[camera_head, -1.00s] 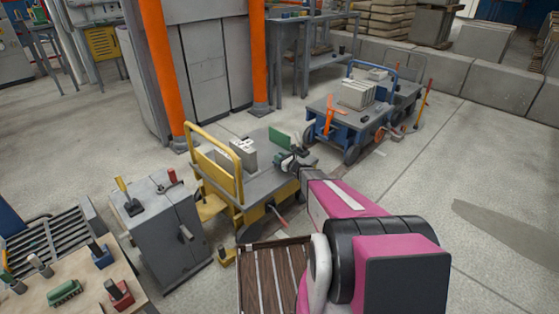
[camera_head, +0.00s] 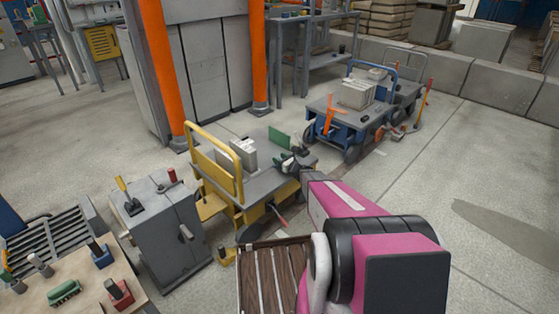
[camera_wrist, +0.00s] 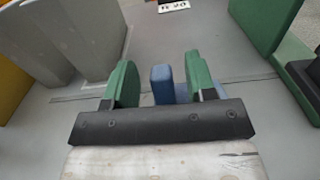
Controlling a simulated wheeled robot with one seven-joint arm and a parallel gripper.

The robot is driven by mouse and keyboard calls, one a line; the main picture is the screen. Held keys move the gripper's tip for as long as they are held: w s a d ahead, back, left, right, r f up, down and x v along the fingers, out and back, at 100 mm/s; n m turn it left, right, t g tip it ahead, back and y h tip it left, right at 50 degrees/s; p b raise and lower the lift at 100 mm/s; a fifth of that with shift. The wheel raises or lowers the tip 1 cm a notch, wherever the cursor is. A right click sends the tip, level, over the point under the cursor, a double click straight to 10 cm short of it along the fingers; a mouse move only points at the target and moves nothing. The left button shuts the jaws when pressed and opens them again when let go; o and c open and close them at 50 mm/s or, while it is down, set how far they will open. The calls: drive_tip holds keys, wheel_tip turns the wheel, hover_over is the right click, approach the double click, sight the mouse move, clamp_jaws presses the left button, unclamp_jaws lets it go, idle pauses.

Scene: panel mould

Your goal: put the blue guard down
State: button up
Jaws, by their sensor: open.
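The blue guard (camera_wrist: 161,86) shows in the wrist view as an upright blue piece low over the grey deck of the yellow cart (camera_head: 262,184). A gap shows between the guard and the left finger. My gripper is open, and part of the guard is hidden behind its dark palm bar. I cannot tell if the guard's underside touches the deck. In the head view my gripper (camera_head: 290,161) is over the cart's right part, and the guard is too small to make out.
A green upright plate (camera_wrist: 268,28) stands close on the right in the wrist view. Grey blocks (camera_head: 244,153) stand on the cart's left part, beside its yellow handle (camera_head: 238,172). A blue cart (camera_head: 345,118) stands behind. Open floor lies to the right.

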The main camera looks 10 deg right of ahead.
drive_tip(key=v, duration=1.2)
drive_tip(key=s+a+r+n+g, duration=0.4)
drive_tip(key=s+a+n+g, duration=0.2)
drive_tip(key=s+n, duration=0.15)
drive_tip(key=s+a+r+n+g, duration=0.3)
drive_tip(key=s+a+n+g, duration=0.25)
drive_tip(key=n, duration=0.35)
drive_tip(key=s+d+r+n+g+h, duration=0.1)
drive_tip(key=s+d+r+n+h, duration=0.1)
drive_tip(key=s+n+h, duration=0.3)
drive_tip(key=s+d+r+n+g+h, duration=0.2)
drive_tip(key=s+r+n+h, duration=0.3)
drive_tip(key=s+n, duration=0.2)
drive_tip(key=shift+s+r+h, duration=0.25)
drive_tip(key=shift+s+h, duration=0.05)
drive_tip(key=shift+s, duration=0.85)
